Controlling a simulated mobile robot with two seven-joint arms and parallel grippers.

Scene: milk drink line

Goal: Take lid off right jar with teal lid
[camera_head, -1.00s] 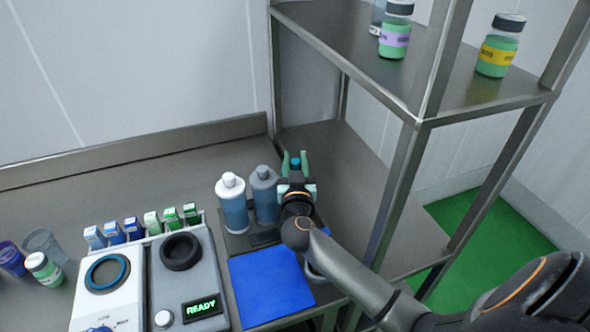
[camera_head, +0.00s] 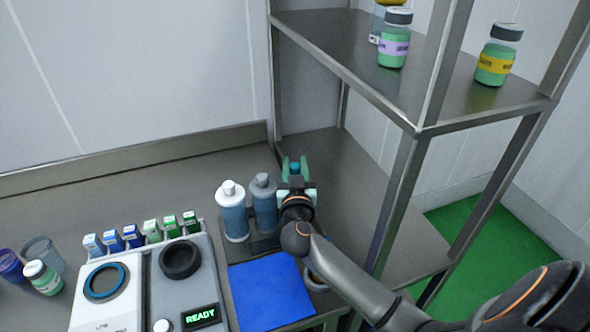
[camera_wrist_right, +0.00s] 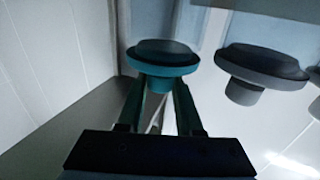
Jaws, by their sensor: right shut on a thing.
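The teal lid (camera_head: 295,168) shows between the fingers of my right gripper (camera_head: 294,174), to the right of the two bottles. In the right wrist view the teal lid (camera_wrist_right: 162,57) has a wide rim and a narrower knob, and the fingers of the right gripper (camera_wrist_right: 160,88) are shut on that knob. A bluish jar body (camera_wrist_right: 150,14) shows beyond the lid's rim; I cannot tell whether lid and jar touch. In the head view my gripper hides most of the jar. My left gripper is not in view.
A white-capped bottle (camera_head: 232,212) and a grey-capped bottle (camera_head: 264,205) stand close on the left. A blue mat (camera_head: 268,292) lies in front. A steel shelf (camera_head: 340,45) with several jars rises on the right. A machine reading READY (camera_head: 185,290) stands left.

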